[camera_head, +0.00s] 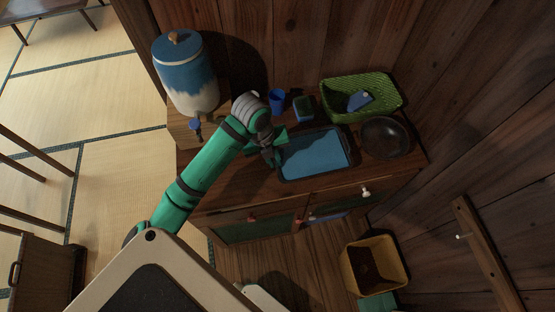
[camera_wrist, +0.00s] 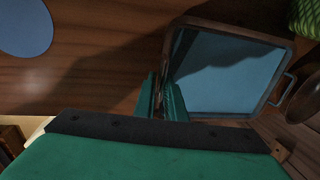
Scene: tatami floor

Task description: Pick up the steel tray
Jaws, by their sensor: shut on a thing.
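The steel tray (camera_head: 315,155) is a shallow rectangular tray with a blue-looking inside and a dark rim. It lies on top of the wooden cabinet, and no gap under it can be made out. In the wrist view the tray (camera_wrist: 225,75) fills the right half, with a handle at its right end. My gripper (camera_head: 274,158) is at the tray's left edge in the head view. In the wrist view the green fingers of my gripper (camera_wrist: 165,98) are closed on the tray's near-left rim. The part of the rim between the fingers is hidden.
A green basket (camera_head: 337,113) holding a blue item stands behind the tray. A dark bowl (camera_head: 385,138) is close at its right. A blue-and-white jar (camera_head: 188,75) is at left. A yellow bin (camera_head: 374,264) is below.

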